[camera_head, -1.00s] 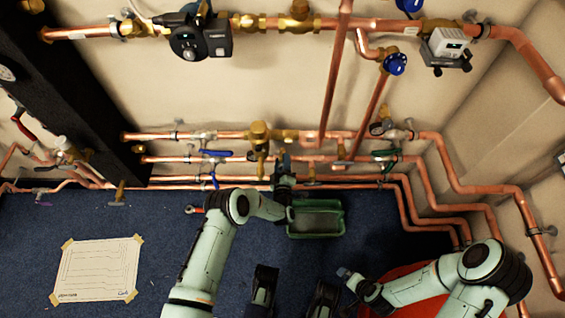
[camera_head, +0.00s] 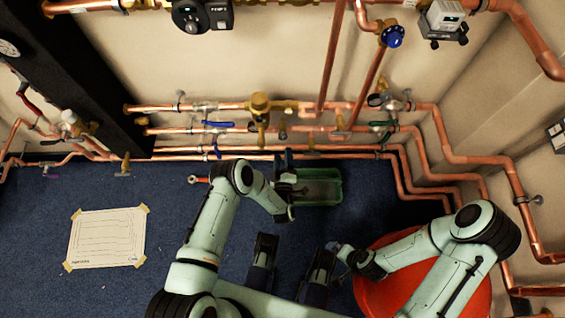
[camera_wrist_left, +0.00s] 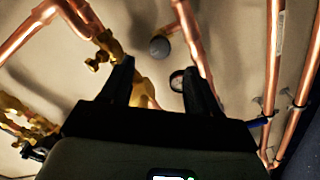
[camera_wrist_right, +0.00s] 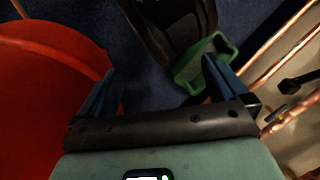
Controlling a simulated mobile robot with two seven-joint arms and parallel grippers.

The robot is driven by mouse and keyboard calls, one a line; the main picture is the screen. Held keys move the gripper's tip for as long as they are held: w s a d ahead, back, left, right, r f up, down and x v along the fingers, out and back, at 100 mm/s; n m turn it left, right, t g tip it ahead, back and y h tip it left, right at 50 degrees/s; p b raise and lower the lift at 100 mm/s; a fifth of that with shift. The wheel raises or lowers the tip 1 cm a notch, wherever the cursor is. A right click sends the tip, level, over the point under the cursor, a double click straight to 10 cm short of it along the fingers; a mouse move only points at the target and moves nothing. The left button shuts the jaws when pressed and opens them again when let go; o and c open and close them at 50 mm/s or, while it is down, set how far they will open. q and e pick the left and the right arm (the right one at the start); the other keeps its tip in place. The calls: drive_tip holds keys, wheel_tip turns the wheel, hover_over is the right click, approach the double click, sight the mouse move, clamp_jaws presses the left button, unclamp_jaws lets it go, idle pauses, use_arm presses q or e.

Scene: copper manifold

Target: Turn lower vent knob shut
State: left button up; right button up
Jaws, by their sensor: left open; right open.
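I cannot tell for sure which fitting is the lower vent knob. A brass valve body (camera_head: 260,104) on the lower copper pipes has a brass part hanging below it. My left gripper (camera_head: 286,158) is open and empty, in front of the lowest pipes and beside the green tray. In the left wrist view, the open left gripper (camera_wrist_left: 158,72) has a yellow brass fitting (camera_wrist_left: 146,92) showing between its fingers, apart from them as far as I can tell. A dark grey round knob (camera_wrist_left: 159,47) shows beyond the fingertips. My right gripper (camera_wrist_right: 160,70) is open and empty.
A green tray (camera_head: 338,188) lies on the blue floor below the pipes. A red round object (camera_head: 370,300) is under my right arm. Blue-handled (camera_head: 217,124) and green-handled (camera_head: 383,124) valves flank the brass body. A taped paper sheet (camera_head: 107,238) lies left.

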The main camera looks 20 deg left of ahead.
use_arm(q)
drive_tip(key=shift+v, duration=1.4)
use_arm(e)
drive_tip(key=shift+s+a+r, duration=0.25)
drive_tip(key=shift+s+r, duration=0.05)
drive_tip(key=shift+s, duration=0.2)
use_arm(q)
drive_tip(key=shift+f, duration=0.1)
